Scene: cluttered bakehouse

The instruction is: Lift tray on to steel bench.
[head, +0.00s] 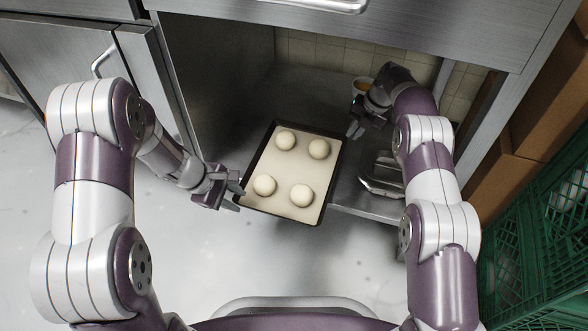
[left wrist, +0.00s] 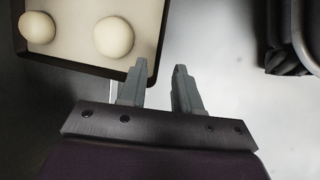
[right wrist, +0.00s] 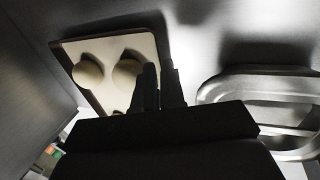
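A dark-rimmed tray (head: 327,207) with a pale liner and several round dough balls lies on the lower shelf of the steel bench (head: 400,28), its front end out past the shelf edge. My left gripper (head: 240,192) is open at the tray's front left corner; in the left wrist view one finger of my left gripper (left wrist: 158,78) overlaps the corner of the tray (left wrist: 75,67). My right gripper (head: 353,131) is by the tray's back right corner. In the right wrist view, my right gripper (right wrist: 161,72) shows a narrow finger gap beside the tray (right wrist: 108,43); contact is unclear.
A shiny metal pan (head: 380,177) sits on the shelf right of the tray. A small orange-and-white container (head: 362,84) stands behind my right gripper. Green crates (head: 540,215) and brown boxes (head: 503,180) line the right side. The floor left of the tray is clear.

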